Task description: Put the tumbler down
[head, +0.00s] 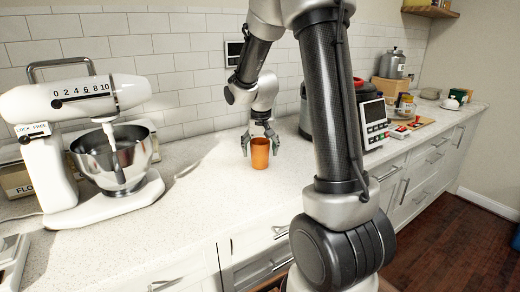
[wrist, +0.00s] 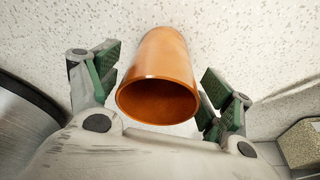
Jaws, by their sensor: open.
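The orange tumbler (head: 260,154) stands upright on the light speckled countertop (head: 200,205), between the stand mixer and my arm. My gripper (head: 260,140) is open around it, with one finger on each side. In the wrist view the tumbler (wrist: 160,80) shows its open mouth towards the camera and looks empty. The gripper (wrist: 158,85) has its green-padded fingers spread, with a gap visible on the left side. On the right the finger is very close to the tumbler, and I cannot tell whether it touches.
A white stand mixer (head: 75,105) with a steel bowl (head: 112,160) stands at the left. A device with a keypad (head: 375,122) is at the right, behind my arm. The counter in front of the tumbler is clear down to its front edge.

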